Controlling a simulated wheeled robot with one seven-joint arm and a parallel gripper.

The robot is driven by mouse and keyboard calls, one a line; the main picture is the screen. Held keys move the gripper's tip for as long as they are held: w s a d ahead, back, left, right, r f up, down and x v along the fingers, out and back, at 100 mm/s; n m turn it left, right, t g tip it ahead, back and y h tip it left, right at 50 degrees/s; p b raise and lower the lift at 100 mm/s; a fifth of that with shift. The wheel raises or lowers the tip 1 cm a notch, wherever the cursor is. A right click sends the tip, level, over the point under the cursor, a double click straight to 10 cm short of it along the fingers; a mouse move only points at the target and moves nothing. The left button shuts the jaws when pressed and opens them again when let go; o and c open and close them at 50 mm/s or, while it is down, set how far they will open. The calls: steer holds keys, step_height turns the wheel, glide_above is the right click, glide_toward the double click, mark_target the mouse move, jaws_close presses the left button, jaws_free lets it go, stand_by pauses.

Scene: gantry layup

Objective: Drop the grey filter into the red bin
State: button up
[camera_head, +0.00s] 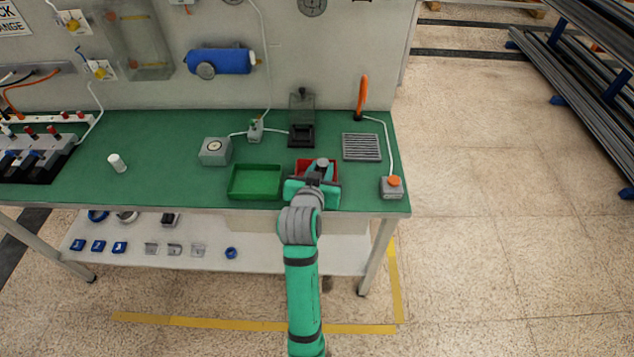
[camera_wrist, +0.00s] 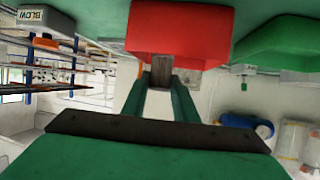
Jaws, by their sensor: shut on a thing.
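The red bin (camera_head: 303,165) stands on the green bench top near its front edge, partly hidden by my gripper. In the wrist view the red bin (camera_wrist: 180,30) is just beyond the fingers. My gripper (camera_head: 317,176) is over the bin and shut on a small grey thing, which I take for the grey filter (camera_head: 322,162). In the wrist view, the filter (camera_wrist: 162,70) sits between the fingertips of my gripper (camera_wrist: 162,88), seen against the bin. I cannot tell its exact height over the bin.
A green tray (camera_head: 255,182) stands just left of the red bin. A grey grille (camera_head: 361,147), an orange-button box (camera_head: 391,187), a gauge box (camera_head: 215,151) and a dark stand (camera_head: 301,133) are around it. A white cylinder (camera_head: 117,163) stands at the left.

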steer(key=shift+f, duration=0.35)
steer(key=o, duration=1.1)
steer(key=shift+a, duration=0.1)
steer(key=v, duration=1)
steer(key=shift+s, duration=0.4)
